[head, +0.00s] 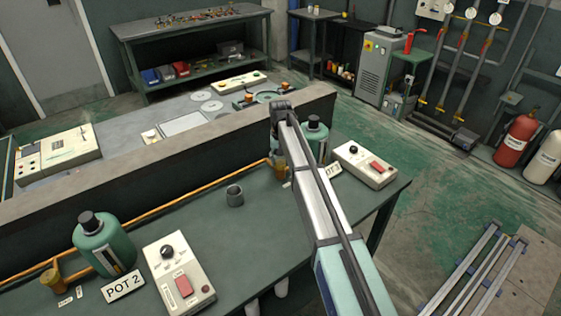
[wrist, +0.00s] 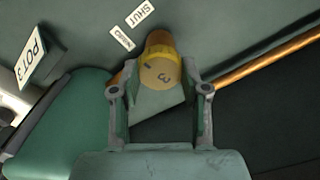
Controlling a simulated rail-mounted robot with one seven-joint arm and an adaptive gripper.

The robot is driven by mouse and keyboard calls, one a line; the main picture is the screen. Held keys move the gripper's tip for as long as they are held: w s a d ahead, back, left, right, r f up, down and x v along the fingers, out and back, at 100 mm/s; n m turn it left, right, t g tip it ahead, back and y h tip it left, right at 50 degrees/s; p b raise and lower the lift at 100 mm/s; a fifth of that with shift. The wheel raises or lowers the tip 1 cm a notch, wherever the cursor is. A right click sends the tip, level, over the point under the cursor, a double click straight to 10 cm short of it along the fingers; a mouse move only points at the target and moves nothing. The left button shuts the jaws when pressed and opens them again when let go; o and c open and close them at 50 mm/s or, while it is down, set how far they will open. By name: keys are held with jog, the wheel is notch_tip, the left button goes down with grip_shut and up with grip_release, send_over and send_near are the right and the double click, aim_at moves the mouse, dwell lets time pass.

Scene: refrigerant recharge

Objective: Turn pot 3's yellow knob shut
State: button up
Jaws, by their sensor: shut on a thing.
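Pot 3's yellow knob (wrist: 160,72), marked with a 3 and a short dark line, sits between the fingers of my gripper (wrist: 160,80) in the wrist view. My gripper is shut on it, one finger on each side. A SHUT label (wrist: 140,14) and a second small label (wrist: 122,38) lie beside the knob. The POT 3 sign (wrist: 33,56) and green pot 3 (wrist: 60,125) are at left. In the head view, pot 3 (head: 317,130) stands partly behind my arm, which hides most of the gripper and knob area.
Pot 2 (head: 103,245), its yellow knob (head: 51,282) and a control box (head: 178,275) stand at front left. Another control box (head: 366,165) is right of pot 3. An orange pipe (head: 165,207) runs along the low wall.

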aim_at(281, 162)
jog(key=shift+s+f+m, duration=0.1)
jog(key=shift+f+m, duration=0.05)
jog(key=shift+m, duration=0.75)
jog(key=o, duration=1.2)
jog(key=shift+c, duration=0.2)
notch_tip(281, 162, up, 12)
jog(key=shift+d, duration=0.1)
